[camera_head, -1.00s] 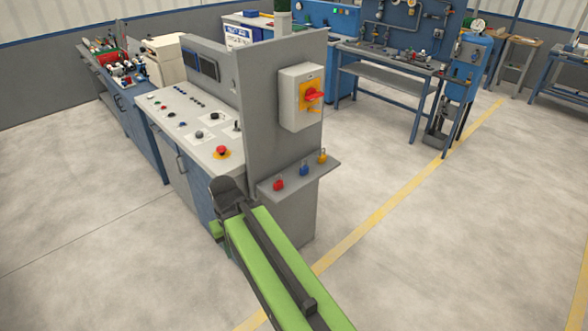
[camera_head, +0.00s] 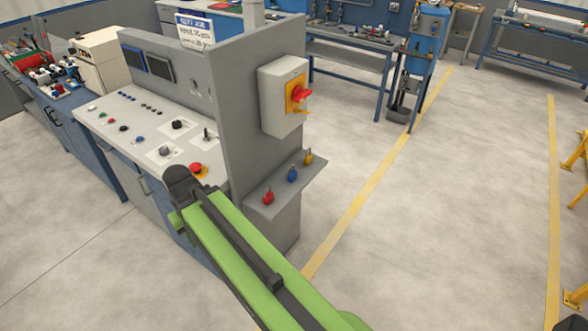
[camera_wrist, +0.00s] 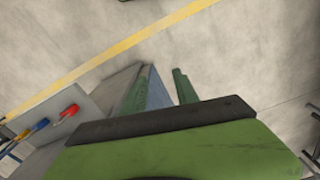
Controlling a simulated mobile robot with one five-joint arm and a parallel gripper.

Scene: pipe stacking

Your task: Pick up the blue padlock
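The blue padlock (camera_head: 292,174) sits on a small grey shelf (camera_head: 262,208) on the side of the control console, between a red padlock (camera_head: 268,196) and a yellow padlock (camera_head: 308,158). The blue padlock also shows at the left edge of the wrist view (camera_wrist: 38,126), with the red one beside it. My gripper (camera_wrist: 160,82) appears open in the wrist view, with two green fingers apart and only the background between them. It is away from the padlocks, which lie to its left. In the head view my arm mostly hides the gripper.
The grey control console (camera_head: 262,130) has a switch box with a red rotary handle (camera_head: 300,93) above the shelf. My arm's end is close to the console front. Open floor (camera_head: 420,230) with yellow lines lies to the right. Yellow posts (camera_head: 577,295) stand at the right edge.

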